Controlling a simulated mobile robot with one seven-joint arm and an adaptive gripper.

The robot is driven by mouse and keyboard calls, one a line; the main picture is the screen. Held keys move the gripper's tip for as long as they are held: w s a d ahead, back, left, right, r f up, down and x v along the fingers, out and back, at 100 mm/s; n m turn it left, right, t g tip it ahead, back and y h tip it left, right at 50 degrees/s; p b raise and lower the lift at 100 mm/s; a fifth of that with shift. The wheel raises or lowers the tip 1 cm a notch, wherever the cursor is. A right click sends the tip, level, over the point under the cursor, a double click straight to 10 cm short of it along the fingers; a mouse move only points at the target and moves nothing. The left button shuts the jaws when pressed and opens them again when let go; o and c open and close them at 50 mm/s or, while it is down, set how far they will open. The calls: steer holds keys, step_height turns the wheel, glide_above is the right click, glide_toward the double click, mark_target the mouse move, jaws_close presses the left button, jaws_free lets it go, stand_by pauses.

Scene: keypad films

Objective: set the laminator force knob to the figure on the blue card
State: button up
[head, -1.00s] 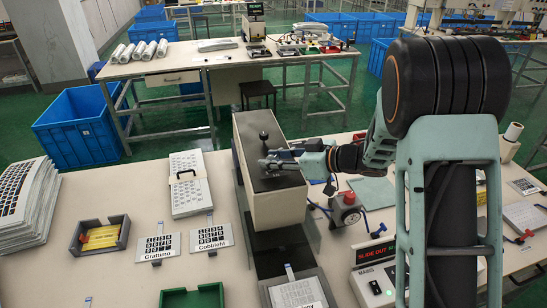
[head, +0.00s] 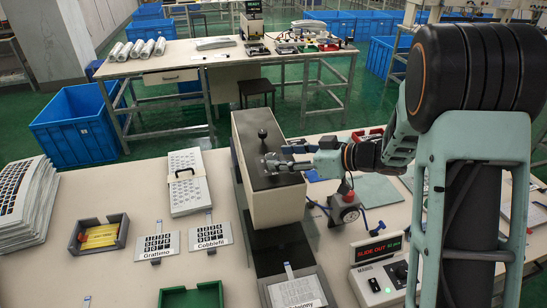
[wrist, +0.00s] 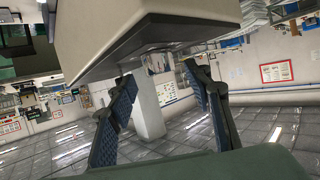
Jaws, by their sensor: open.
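A beige box-shaped machine with a dark top (head: 277,203) stands mid-table. A black ball-topped lever or knob (head: 263,134) rises near its far end. I cannot tell which machine is the laminator. A control box (head: 379,278) at the front right has a red lit display reading "SLIDE OUT" and a small dark knob (head: 401,269). My gripper (head: 268,164) is at the beige machine's top in the head view, open and empty. In the wrist view its two fingers (wrist: 160,102) are apart, near the machine's body (wrist: 160,38).
Keypad films labelled Grattimo (head: 158,246) and Cobblefil (head: 211,236) lie left of the machine. A yellow-filled tray (head: 99,236), a white perforated panel (head: 187,183) and a film stack (head: 25,200) are farther left. A red-topped device (head: 345,207) stands right. Bare tabletop lies between.

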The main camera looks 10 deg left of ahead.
steer(key=v, duration=0.7)
steer(key=shift+d, duration=0.35)
steer(key=shift+s+r, duration=0.1)
steer(key=shift+s, duration=0.05)
